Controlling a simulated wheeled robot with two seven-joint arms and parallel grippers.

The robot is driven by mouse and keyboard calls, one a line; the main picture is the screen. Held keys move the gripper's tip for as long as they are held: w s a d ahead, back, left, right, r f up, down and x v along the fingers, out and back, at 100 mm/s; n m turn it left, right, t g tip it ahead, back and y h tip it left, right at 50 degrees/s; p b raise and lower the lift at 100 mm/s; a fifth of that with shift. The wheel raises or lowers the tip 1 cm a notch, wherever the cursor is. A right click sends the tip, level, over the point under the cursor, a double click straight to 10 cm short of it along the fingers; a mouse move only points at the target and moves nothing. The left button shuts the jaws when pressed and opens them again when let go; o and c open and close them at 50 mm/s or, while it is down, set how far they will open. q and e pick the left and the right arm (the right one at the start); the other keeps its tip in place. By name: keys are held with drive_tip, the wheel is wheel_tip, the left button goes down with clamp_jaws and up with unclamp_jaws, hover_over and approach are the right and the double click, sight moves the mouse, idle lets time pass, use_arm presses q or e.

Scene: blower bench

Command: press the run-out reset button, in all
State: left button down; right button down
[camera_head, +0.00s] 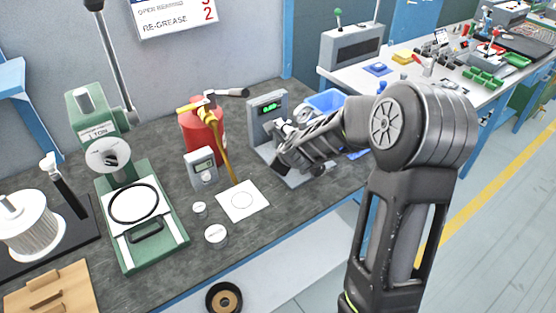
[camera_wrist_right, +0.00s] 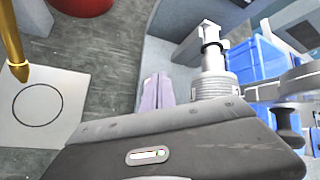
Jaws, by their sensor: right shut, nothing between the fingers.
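The grey run-out stand (camera_head: 258,134) with a lit green readout (camera_head: 268,107) stands on the bench. I cannot pick out its reset button in either view; my right arm covers part of the stand. My right gripper (camera_head: 281,156) is over the front of the stand's base, below the readout. In the right wrist view its pale fingers (camera_wrist_right: 158,92) are together with nothing between them, left of a ribbed metal spindle (camera_wrist_right: 212,65). I cannot tell whether they touch the stand. My left gripper is not in view.
A blue bin (camera_head: 325,102) stands right behind the stand. A green press (camera_head: 140,215) stands further left.

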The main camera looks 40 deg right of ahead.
drive_tip(key=shift+r, duration=0.45)
wheel_tip(320, 180, up, 5)
drive_tip(key=p, duration=0.5)
idle(1.0)
